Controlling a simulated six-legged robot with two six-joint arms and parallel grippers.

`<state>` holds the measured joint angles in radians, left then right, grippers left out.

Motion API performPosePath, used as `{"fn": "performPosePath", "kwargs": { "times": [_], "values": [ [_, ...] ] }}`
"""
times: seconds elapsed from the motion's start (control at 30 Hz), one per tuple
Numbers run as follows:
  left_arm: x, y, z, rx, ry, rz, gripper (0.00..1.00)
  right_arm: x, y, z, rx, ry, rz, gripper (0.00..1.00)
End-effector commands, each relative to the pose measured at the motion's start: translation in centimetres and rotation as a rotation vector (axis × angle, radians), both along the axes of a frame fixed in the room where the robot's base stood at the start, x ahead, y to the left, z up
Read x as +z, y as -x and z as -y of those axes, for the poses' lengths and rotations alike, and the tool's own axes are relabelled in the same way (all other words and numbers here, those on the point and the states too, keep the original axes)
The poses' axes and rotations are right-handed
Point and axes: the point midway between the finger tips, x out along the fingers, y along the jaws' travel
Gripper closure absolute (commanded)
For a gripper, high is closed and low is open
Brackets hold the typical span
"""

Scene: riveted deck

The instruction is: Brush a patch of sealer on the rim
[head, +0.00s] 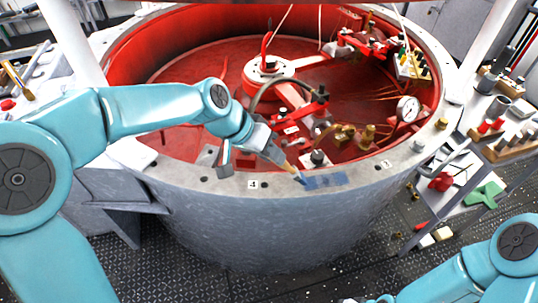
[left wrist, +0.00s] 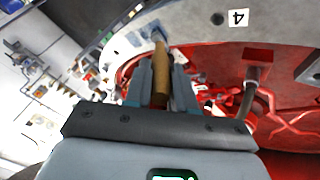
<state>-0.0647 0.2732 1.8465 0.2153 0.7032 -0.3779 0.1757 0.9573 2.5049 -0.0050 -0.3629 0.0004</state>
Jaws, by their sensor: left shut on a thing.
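My left gripper (head: 279,160) is shut on a brush (head: 292,172) with a tan wooden handle. The brush slants down to the right, and its tip is at the left end of a blue-grey sealer patch (head: 326,181) on the grey rim (head: 225,186). Whether the bristles press on the rim is hard to tell. In the left wrist view the brush handle (left wrist: 161,68) stands between the two blue-grey fingers, pointing toward the rim (left wrist: 195,22). My right arm shows at the lower right of the head view; its fingers are not visible.
The rim encircles a red-lined pit with a hub, hoses, brass fittings and a pressure gauge (head: 407,108). A number 4 label (head: 253,184) lies left of the patch. A pale post (head: 72,40) stands at the left. A cluttered side bench (head: 510,145) is at the right.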

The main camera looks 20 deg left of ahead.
Motion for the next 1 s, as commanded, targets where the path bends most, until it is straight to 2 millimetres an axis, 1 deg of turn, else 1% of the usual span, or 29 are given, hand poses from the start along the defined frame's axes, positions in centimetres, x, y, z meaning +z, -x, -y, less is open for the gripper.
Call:
{"fn": "performPosePath", "kwargs": {
  "times": [0.03,0.27,0.7,0.83,1.0],
  "values": [
    [0.7,0.0,0.1,0.000,0.001,0.002,1.00,0.5,0.0,0.0,0.000,0.000,0.000,0.57],
    [1.9,-0.2,0.2,0.001,0.001,0.003,1.00,1.4,0.0,0.0,0.000,0.000,0.000,0.57],
    [6.0,-0.1,0.1,0.003,0.001,0.002,1.00,4.6,0.0,0.0,0.000,0.000,0.000,0.57],
    [6.6,-0.1,0.1,0.003,0.001,0.002,1.00,5.0,0.0,0.0,0.000,0.000,0.000,0.57],
    [6.6,-0.2,0.1,0.004,0.001,0.001,1.00,4.9,0.0,0.0,0.000,0.000,0.000,0.57]
  ]
}}
